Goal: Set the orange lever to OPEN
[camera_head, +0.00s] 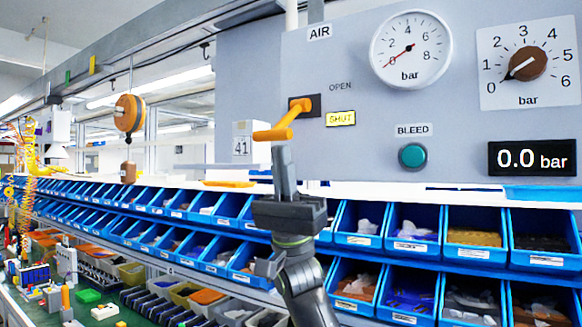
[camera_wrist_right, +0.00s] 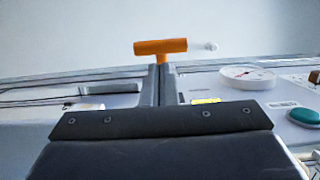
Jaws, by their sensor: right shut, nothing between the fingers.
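The orange lever (camera_head: 287,121) is mounted on the grey panel below the AIR label. Its arm slants down and left from a dark base to a crosswise grip. The word OPEN (camera_head: 340,87) is printed above and right of the base. A lit yellow SHUT tag (camera_head: 340,118) is to its right. My right gripper (camera_head: 281,152) is shut and empty, pointing up, with its tips just below the lever's grip. In the right wrist view the orange grip (camera_wrist_right: 160,46) is right at the fingertips (camera_wrist_right: 160,70); I cannot tell whether they touch. My left gripper is not in view.
The panel also carries a round pressure gauge (camera_head: 411,52), a brown rotary knob (camera_head: 526,64), a green BLEED button (camera_head: 412,155) and a display (camera_head: 532,158) reading 0.0 bar. Rows of blue bins (camera_head: 411,232) stand below. An orange pulley (camera_head: 129,112) hangs at the left.

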